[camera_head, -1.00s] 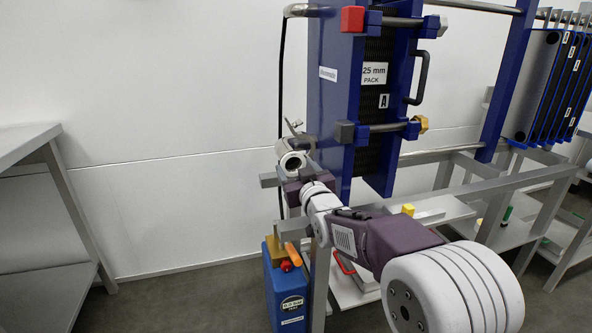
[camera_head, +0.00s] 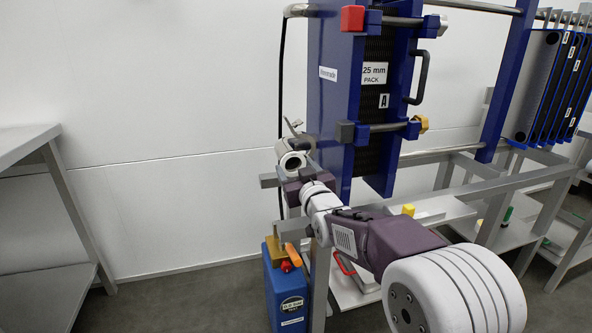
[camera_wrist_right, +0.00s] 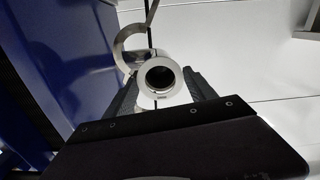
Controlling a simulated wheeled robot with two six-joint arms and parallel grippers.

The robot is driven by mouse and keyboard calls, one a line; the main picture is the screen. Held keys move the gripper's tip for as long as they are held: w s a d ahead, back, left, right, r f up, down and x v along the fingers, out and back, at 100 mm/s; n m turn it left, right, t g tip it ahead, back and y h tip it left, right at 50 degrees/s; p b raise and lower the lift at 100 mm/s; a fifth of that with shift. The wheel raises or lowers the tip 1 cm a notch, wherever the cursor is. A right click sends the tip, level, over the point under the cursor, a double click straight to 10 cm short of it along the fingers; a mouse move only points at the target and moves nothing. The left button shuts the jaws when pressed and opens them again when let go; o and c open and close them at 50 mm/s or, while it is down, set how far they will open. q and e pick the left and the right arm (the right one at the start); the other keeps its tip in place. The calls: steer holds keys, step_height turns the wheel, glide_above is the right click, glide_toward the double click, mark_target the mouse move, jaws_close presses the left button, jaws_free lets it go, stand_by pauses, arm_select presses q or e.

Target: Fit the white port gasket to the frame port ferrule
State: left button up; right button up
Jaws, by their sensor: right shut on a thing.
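My right gripper (camera_head: 297,174) is at the end of the blue frame's left side, at the frame port. In the right wrist view its two dark fingers (camera_wrist_right: 163,95) are shut on the white port gasket (camera_wrist_right: 146,84), a pale ring around a dark bore. The frame port ferrule (camera_head: 286,147) shows as a pale round stub just beyond the fingertips in the head view. Gasket and ferrule look nearly in line, but I cannot tell whether they touch. An open metal clamp (camera_wrist_right: 124,42) hangs beside the port. My left gripper is not in view.
The blue plate pack (camera_head: 334,100) stands close to the right of the port. A grey rail (camera_head: 470,190) runs along the bench. A blue container (camera_head: 287,300) with an orange-handled item stands below my gripper. A grey table (camera_head: 30,142) is at far left, with clear floor between.

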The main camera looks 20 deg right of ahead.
steer(key=shift+w+p, duration=0.3)
steer(key=shift+w, duration=0.6)
steer(key=o, duration=1.4)
steer(key=shift+a, duration=0.1)
steer(key=shift+s+f, duration=0.1)
steer(key=shift+s, duration=0.1)
steer(key=s, duration=0.1)
steer(key=s+b, duration=0.2)
steer(key=shift+s+d, duration=0.3)
steer(key=shift+s, duration=0.05)
steer(key=shift+s+a, duration=0.1)
steer(key=shift+s, duration=0.85)
